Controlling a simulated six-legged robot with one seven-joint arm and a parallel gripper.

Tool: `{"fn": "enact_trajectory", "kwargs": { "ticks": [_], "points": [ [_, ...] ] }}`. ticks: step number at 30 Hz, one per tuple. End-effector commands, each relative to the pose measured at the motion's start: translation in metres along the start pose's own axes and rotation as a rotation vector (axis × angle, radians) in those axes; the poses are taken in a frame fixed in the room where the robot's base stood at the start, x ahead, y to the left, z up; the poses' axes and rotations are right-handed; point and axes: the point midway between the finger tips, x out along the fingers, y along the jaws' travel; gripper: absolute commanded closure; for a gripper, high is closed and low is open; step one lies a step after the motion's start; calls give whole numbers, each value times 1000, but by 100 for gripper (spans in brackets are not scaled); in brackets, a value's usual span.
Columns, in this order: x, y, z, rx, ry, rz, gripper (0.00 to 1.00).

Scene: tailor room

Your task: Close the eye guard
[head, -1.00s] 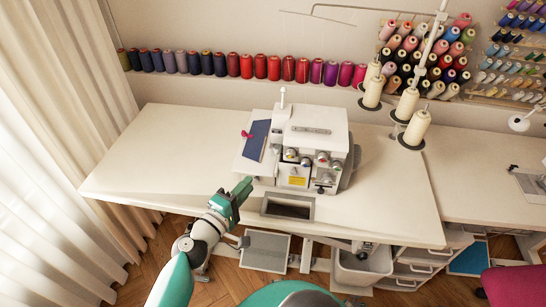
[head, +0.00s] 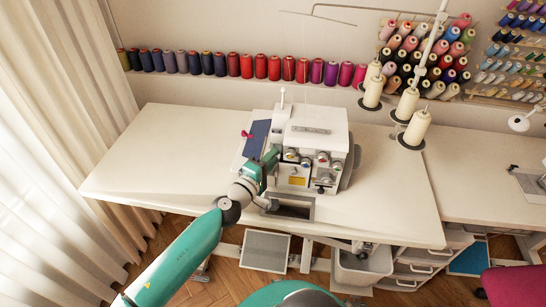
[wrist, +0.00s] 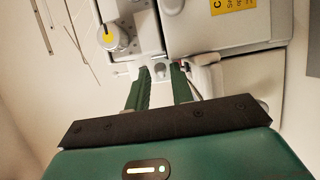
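The white overlock sewing machine (head: 318,128) stands on the table, with a dark blue plate (head: 256,137) at its left side. My gripper (head: 272,156) is at the machine's lower left front, by the needle area. In the wrist view my gripper (wrist: 161,70) shows two green fingers apart, with nothing seen between them. Its tips are close to small metal parts of the machine (wrist: 210,35). A pale rounded piece (wrist: 208,75) is just right of the right finger; I cannot tell if they touch. I cannot clearly make out the eye guard.
The white table (head: 150,165) is clear to the left. A dark recess (head: 290,206) is in front of the machine. Thread cones (head: 408,103) stand at the right and a row of spools (head: 235,66) lines the back. A grey pedal (head: 265,250) is below.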

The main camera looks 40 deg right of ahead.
Motion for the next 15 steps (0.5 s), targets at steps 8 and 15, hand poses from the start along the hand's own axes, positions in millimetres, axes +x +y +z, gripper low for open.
{"fn": "enact_trajectory", "kwargs": {
  "ticks": [8,15],
  "points": [
    [12,0,0,0,1,0,77],
    [12,0,0,0,1,0,89]
  ]
}}
